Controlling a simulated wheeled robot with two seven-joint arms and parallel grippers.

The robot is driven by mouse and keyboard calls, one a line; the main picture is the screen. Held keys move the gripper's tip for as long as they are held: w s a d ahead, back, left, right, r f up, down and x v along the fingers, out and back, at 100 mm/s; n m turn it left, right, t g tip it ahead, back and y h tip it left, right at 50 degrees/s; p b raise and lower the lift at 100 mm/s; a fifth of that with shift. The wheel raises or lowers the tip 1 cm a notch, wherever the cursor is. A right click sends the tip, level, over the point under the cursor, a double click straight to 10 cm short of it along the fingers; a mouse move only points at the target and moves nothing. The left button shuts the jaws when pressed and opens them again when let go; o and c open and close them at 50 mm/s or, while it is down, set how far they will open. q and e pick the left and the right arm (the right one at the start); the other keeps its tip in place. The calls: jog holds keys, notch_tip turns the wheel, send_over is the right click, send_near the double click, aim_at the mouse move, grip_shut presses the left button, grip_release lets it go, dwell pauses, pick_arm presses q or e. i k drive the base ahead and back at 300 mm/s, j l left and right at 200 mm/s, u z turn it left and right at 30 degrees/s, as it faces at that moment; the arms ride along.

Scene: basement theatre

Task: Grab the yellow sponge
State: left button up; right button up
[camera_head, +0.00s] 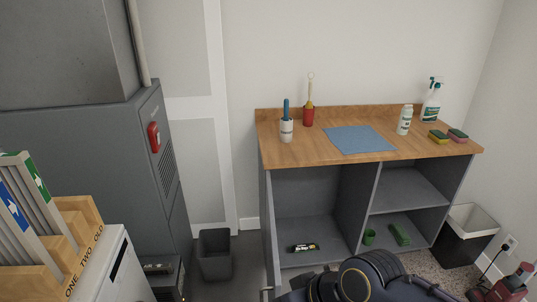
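The yellow sponge (438,138) lies on the right part of the wooden countertop (300,153), near its right end. It has a dark green side. A dark arm part of mine with gold rings shows at the bottom middle, in front of the cabinet. Neither of my grippers is in view.
A spray bottle (431,104) and a white bottle (404,120) stand behind and left of the sponges. A blue cloth (359,139) lies mid-counter. A black bin (465,240) stands right of the cabinet, a grey bin (215,256) left of it.

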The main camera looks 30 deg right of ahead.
aim_at(437, 136)
jog(key=z, duration=1.85)
jog(key=i+l, duration=0.1)
jog(key=l, duration=0.35)
jog(key=i+l+u, duration=0.1)
jog(key=l, duration=0.4)
jog(key=i+l+u, duration=0.1)
jog(key=i+l, duration=0.2)
jog(key=i+l+u, duration=0.1)
jog(key=i+l, duration=0.15)
jog(key=l, duration=0.25)
jog(key=i+l+u, duration=0.15)
jog(key=l, duration=0.3)
jog(key=i, duration=0.1)
